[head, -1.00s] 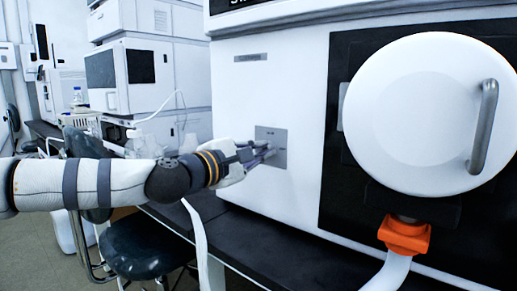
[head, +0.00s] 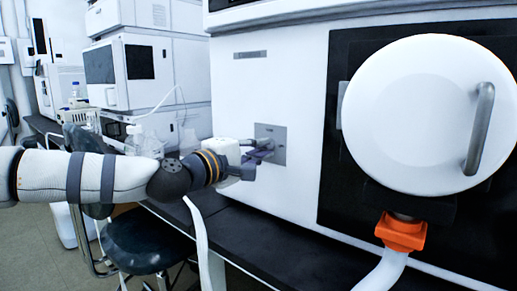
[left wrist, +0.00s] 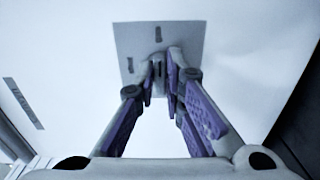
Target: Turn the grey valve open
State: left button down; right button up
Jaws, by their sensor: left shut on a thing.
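The grey valve (left wrist: 158,63) sits on a square grey plate (head: 279,133) on the white front of the large machine. The plate also shows at the top of the left wrist view (left wrist: 185,38). My left gripper (head: 264,149) reaches the plate from the left. In the left wrist view its purple-padded fingers (left wrist: 165,76) are shut on the valve handle. The fingertips hide most of the handle, so its exact angle is hard to tell. My right gripper is not in view.
A big round white door (head: 425,115) with a grey bar handle is at the right. Below it an orange fitting (head: 401,233) joins a white hose. A dark stool (head: 150,242) stands under my left arm. Stacked white instruments (head: 148,68) stand behind.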

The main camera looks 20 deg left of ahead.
pick_arm(q)
jog(key=c, duration=1.7)
grip_release()
jog(key=v, duration=1.2)
